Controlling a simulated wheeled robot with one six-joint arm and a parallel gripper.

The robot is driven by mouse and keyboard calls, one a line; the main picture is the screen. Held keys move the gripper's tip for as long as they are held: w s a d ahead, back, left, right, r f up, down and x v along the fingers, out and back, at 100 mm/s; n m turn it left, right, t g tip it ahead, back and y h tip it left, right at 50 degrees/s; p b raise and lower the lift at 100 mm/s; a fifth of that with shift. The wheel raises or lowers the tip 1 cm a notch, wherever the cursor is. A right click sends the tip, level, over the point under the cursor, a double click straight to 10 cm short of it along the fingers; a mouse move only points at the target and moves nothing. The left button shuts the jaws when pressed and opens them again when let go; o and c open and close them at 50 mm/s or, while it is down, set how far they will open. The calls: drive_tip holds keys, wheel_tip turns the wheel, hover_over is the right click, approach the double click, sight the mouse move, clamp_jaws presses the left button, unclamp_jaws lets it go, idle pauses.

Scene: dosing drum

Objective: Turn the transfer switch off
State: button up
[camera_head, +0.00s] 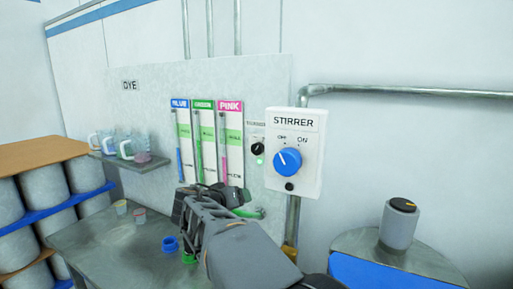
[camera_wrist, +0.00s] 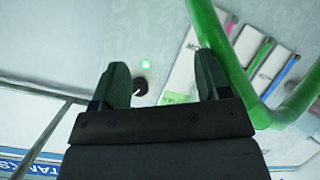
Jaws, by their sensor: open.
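A small black knob (camera_head: 257,148) on the dye panel, left of the STIRRER box, looks like the transfer switch. Its label is too small to read. A green light (camera_head: 259,161) glows just below it. My gripper (camera_head: 212,194) is in front of the panel, lower and left of the knob. In the wrist view, the knob (camera_wrist: 141,87) and the lit green light (camera_wrist: 146,64) show in the gap between the open fingers of my gripper (camera_wrist: 163,82), nearer the left finger. The fingers appear empty and apart from the knob.
The STIRRER box (camera_head: 294,150) with its blue knob is close to the right. A green pipe (camera_wrist: 225,60) curves beside my right finger in the wrist view. BLUE, GREEN and PINK gauges (camera_head: 204,140) stand left. Cups sit on the metal table (camera_head: 105,250).

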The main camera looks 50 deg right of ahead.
sight(256, 150)
wheel_tip(256, 150, up, 10)
drive_tip(key=w+d+m+t+h, duration=0.2)
drive_tip(key=d+m+h, duration=0.1)
drive_tip(key=m+h, duration=0.3)
drive_tip(key=shift+m+y, duration=0.5)
drive_tip(key=shift+y, duration=0.2)
drive_tip(key=p+x, duration=0.5)
drive_tip(key=x, duration=0.6)
drive_tip(key=shift+s, duration=0.15)
drive_tip(key=shift+p+x, duration=0.4)
drive_tip(key=shift+x, duration=0.5)
drive_tip(key=shift+f, duration=0.15)
drive_tip(key=c, duration=0.9)
